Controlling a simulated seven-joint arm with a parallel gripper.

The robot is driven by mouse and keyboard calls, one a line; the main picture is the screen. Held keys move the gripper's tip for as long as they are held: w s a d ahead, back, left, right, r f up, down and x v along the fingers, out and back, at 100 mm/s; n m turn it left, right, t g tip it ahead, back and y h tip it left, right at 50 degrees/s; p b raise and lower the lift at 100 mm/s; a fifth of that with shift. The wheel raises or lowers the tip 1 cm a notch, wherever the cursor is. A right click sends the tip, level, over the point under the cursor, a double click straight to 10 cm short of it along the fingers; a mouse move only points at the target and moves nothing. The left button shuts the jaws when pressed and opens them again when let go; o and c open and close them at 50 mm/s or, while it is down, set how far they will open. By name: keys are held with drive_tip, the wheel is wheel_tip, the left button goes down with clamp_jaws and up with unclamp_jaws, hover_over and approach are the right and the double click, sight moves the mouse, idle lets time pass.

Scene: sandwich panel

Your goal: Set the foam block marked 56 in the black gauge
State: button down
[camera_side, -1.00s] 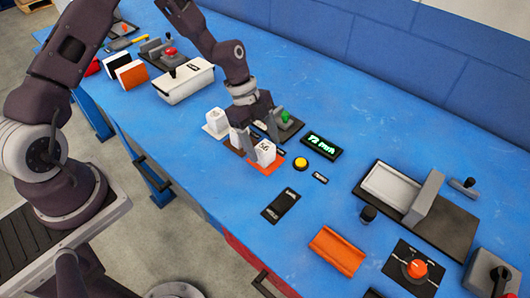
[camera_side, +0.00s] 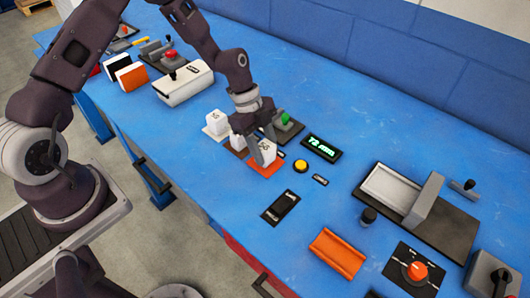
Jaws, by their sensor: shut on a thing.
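A white foam block (camera_side: 266,154) with a dark marking stands at the orange pad (camera_side: 266,170), in the middle of the side view. The marking is hard to read now; it read 56 a second ago. My gripper (camera_side: 263,144) is shut on this block from above, with its fingers at the block's sides. I cannot tell whether the block still touches the pad. A dark device with grey jaws and a green part (camera_side: 288,125) stands just behind. A flat black piece with small white lettering (camera_side: 280,206) lies in front to the right. I cannot tell which is the black gauge.
Two other white blocks stand on the left, one on a white pad (camera_side: 206,131) and one on a brown pad. A display (camera_side: 321,148) showing 72 mm and a yellow button (camera_side: 301,166) are at the right. An orange piece (camera_side: 337,254) lies near the front edge.

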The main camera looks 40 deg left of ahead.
sight(265, 143)
drive_tip(key=r, duration=0.8)
drive_tip(key=shift+w+a+r, duration=0.3)
drive_tip(key=shift+w+a, duration=0.05)
drive_tip(key=shift+w, duration=0.05)
drive_tip(key=w+a, duration=1.2)
drive_tip(key=w, duration=0.1)
drive_tip(key=shift+s+d+f, duration=0.1)
drive_tip(key=shift+s+f, duration=0.05)
drive_tip(key=shift+f, duration=1.95)
drive_tip(key=shift+f, duration=0.15)
drive_tip(key=shift+f, duration=0.7)
drive_tip(key=shift+f, duration=0.7)
drive_tip(key=shift+f, duration=0.2)
